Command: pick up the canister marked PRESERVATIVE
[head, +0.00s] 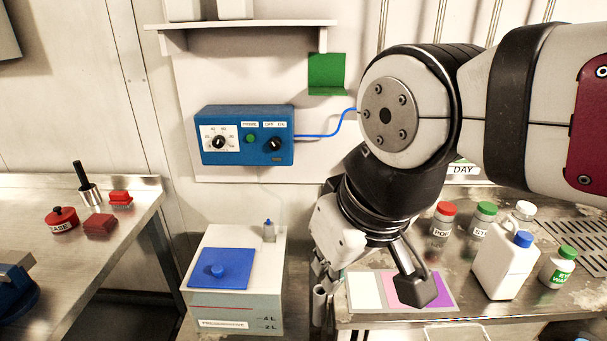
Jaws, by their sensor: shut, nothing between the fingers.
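A white box-shaped tank (235,309) with a label that seems to read PRESERVATIVE stands at the lower middle, with a blue lid (218,270) and level marks for 4 L and 2 L. A white jug-like canister (497,268) with a blue cap stands upright on the right bench; no label shows on its visible sides. My gripper (418,292) points down over the front of the right bench, between the tank and the canister. It is shut and empty, left of the canister and apart from it in the picture.
A colour card (365,291) lies beneath my gripper. Small bottles with red (442,217), green (481,220) and white caps stand behind the canister; a green-capped bottle (558,267) is right of it. A blue control box (244,136) hangs on the wall. The left bench (110,255) holds red items.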

